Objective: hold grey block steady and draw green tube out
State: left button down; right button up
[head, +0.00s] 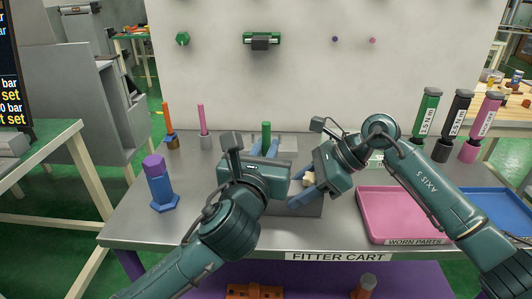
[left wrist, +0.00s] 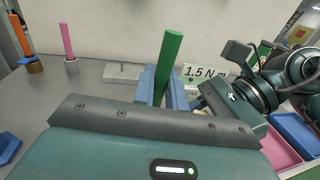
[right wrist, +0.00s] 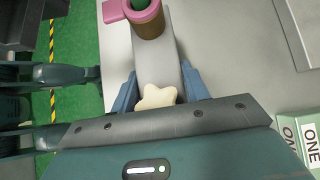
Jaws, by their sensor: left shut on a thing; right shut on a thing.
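The green tube (head: 266,132) stands upright near the middle of the cart. My left gripper (head: 264,150) is shut on it; in the left wrist view the tube (left wrist: 168,62) rises between the blue fingers, its lower part hidden. The grey block (head: 306,211) sits on the cart top, partly behind my left gripper. My right gripper (head: 300,198) is shut on the block, which also shows between its fingers in the right wrist view (right wrist: 155,62). A cream star knob (right wrist: 157,97) is on the block. At its far end, a brown collar (right wrist: 149,26) with a pink piece surrounds something green.
An orange tube (head: 168,118), a pink tube (head: 201,120) and a blue-purple piece (head: 160,185) stand at left. The pink tray (head: 378,238), blue tray (head: 490,205) and several labelled cylinders stand at right. A grey flat block (left wrist: 122,73) lies behind.

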aim_at(265, 128)
pick_arm(q)
jog(key=shift+r, duration=2.4)
pick_arm(e)
jog(key=shift+f, duration=0.3)
jog(key=o, duration=1.2)
jog(key=shift+r, duration=0.15)
